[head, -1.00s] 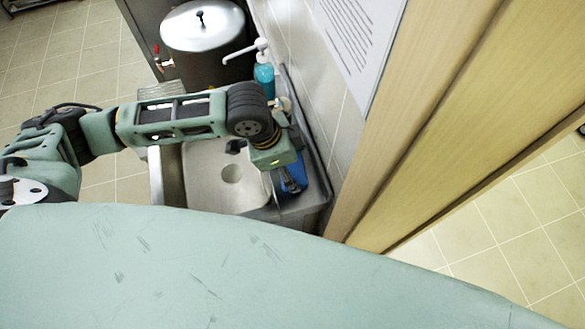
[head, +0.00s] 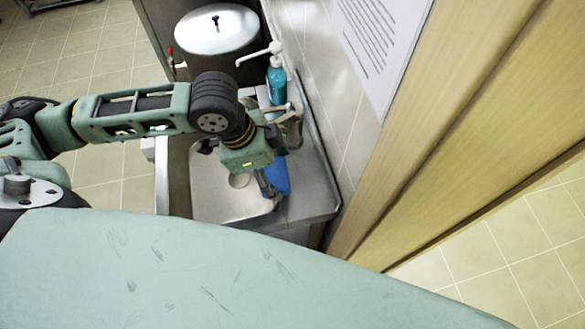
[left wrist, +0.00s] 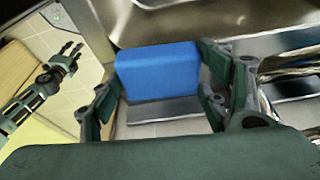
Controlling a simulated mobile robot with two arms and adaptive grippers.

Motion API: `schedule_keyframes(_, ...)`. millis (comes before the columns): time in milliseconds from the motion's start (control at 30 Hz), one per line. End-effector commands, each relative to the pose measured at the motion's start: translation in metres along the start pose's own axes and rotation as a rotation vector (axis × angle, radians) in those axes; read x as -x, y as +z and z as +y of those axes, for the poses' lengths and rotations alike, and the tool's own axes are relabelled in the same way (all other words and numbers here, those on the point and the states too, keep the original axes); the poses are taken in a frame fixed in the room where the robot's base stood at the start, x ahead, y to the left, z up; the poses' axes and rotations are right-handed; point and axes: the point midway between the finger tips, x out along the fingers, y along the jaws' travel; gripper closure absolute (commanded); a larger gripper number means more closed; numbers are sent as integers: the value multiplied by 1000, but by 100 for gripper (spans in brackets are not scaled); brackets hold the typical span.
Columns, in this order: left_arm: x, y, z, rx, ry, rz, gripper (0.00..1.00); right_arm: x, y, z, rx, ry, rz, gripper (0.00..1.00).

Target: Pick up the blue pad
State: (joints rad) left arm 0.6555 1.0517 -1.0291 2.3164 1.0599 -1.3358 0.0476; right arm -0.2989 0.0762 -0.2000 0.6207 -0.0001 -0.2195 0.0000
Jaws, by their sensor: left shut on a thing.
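The blue pad (head: 278,176) shows in the head view at the right side of the sink, partly hidden by my left gripper (head: 268,184). In the left wrist view the pad (left wrist: 158,72) is a blue block between the two fingers of my left gripper (left wrist: 162,75), which is shut on it. I cannot tell exactly how high the pad is above the counter. My right gripper (left wrist: 73,50) shows small at the left of the left wrist view, with its fingers apart and empty. It is not in the head view.
The steel sink (head: 212,190) lies below my left arm. A blue soap bottle (head: 277,82) with a white pump and a lidded stockpot (head: 217,32) stand behind. A tiled wall and a wooden frame (head: 440,130) bound the right side.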

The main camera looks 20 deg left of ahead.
Motion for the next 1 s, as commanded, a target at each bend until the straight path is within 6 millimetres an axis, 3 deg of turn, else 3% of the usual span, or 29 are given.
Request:
schedule_keyframes(500, 25, 87, 9, 2, -2, -6, 54, -21, 3, 2, 0, 2, -1, 60)
schedule_keyframes(700, 32, 105, 12, 0, 0, -3, 54, -24, 4, 2, 1, 3, -2, 60)
schedule_keyframes(1000, 35, 113, 13, -1, 0, 1, 54, -25, 4, 4, 2, 5, -3, 60)
